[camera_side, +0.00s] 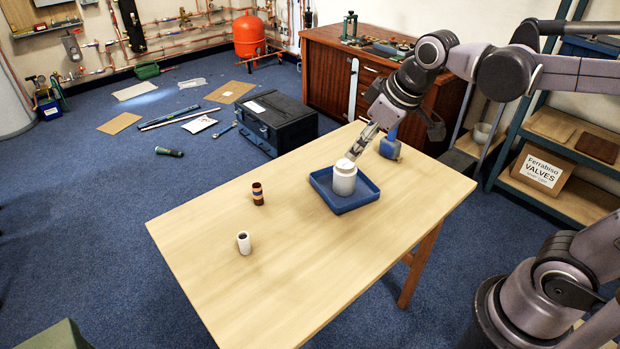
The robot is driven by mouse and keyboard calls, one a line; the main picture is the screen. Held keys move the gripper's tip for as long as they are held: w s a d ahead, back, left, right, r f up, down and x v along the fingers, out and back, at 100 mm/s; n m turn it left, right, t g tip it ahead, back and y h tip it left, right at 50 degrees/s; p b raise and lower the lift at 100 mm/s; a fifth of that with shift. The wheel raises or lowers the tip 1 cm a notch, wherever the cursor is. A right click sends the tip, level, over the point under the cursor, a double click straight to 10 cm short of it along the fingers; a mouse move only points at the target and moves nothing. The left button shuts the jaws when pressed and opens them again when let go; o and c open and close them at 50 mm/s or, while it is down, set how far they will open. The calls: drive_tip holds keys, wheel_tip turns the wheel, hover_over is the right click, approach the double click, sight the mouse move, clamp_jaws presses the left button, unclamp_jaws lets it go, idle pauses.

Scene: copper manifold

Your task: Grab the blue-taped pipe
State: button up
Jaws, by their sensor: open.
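The blue-taped pipe (258,194) is a short brown copper piece with a blue band round its middle. It stands upright on the wooden table (290,290), left of the blue tray. My gripper (352,156) is open and tilted down to the left, close above a white jar (344,182) in the tray. It is well to the right of the blue-taped pipe. I cannot tell whether the fingertips touch the jar.
The shallow blue tray (345,207) holds the jar. A short white pipe (244,243) stands near the blue-taped pipe. A blue object (390,148) sits behind the tray, beside my gripper. The table is clear between the pipes and the tray.

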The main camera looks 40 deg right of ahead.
drive_tip(key=w+a+r+n+g, duration=0.15)
drive_tip(key=w+n, duration=0.25)
drive_tip(key=w, duration=0.5)
drive_tip(key=n+g, duration=0.4)
drive_tip(key=n, duration=0.6)
hover_over(257, 185)
drive_tip(key=f, duration=1.6)
drive_tip(key=shift+w+a+f, duration=0.15)
drive_tip(key=shift+a, duration=0.05)
drive_tip(key=shift+f, duration=0.7)
wheel_tip(257, 185, down, 4)
drive_tip(key=shift+f, duration=0.15)
drive_tip(key=shift+d+f, duration=0.15)
drive_tip(key=shift+f, duration=1.25)
drive_tip(key=shift+d+f, duration=0.1)
drive_tip(key=shift+f, duration=1.3)
drive_tip(key=shift+c, duration=0.3)
